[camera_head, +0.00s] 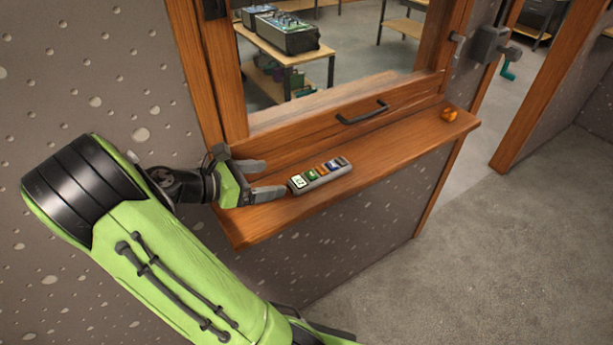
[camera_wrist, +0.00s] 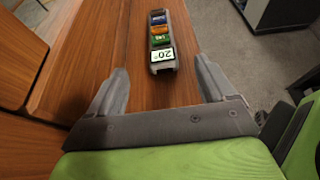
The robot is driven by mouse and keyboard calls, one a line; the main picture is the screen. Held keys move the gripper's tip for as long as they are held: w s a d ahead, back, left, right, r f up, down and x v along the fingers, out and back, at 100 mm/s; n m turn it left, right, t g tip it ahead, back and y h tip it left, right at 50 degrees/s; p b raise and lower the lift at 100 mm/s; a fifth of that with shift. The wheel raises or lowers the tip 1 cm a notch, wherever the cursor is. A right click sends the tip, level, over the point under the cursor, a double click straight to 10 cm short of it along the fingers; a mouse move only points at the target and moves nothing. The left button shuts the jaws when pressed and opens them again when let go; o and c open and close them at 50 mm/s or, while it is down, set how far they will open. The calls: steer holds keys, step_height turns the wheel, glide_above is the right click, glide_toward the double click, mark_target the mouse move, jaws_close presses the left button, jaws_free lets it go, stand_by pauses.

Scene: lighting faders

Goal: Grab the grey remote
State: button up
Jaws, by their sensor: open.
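The grey remote (camera_head: 321,176) lies on the wooden ledge (camera_head: 400,150) below the window, with a small lit display at its near end and green, orange and blue buttons along it. In the wrist view the remote (camera_wrist: 163,42) lies ahead of my fingertips, between their lines and a little right of the middle. My gripper (camera_head: 268,178) is open and empty at the left end of the ledge, its fingers pointing toward the display end. The gripper (camera_wrist: 162,85) also shows in the wrist view, its two fingers wide apart. A short gap separates the fingertips from the remote.
A dark handle (camera_head: 362,112) sits on the window's lower rail, behind the ledge. A small orange object (camera_head: 449,114) stands at the ledge's right end. Bare ledge lies between it and the remote. Speckled wall and wooden frame bound the left; open floor lies right.

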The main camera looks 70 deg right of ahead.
mark_target(310, 174)
steer(key=b+x, duration=0.2)
steer(key=x, duration=1.1)
steer(key=shift+s+d+f+b, duration=0.1)
steer(key=shift+b, duration=0.25)
steer(key=c, duration=1.1)
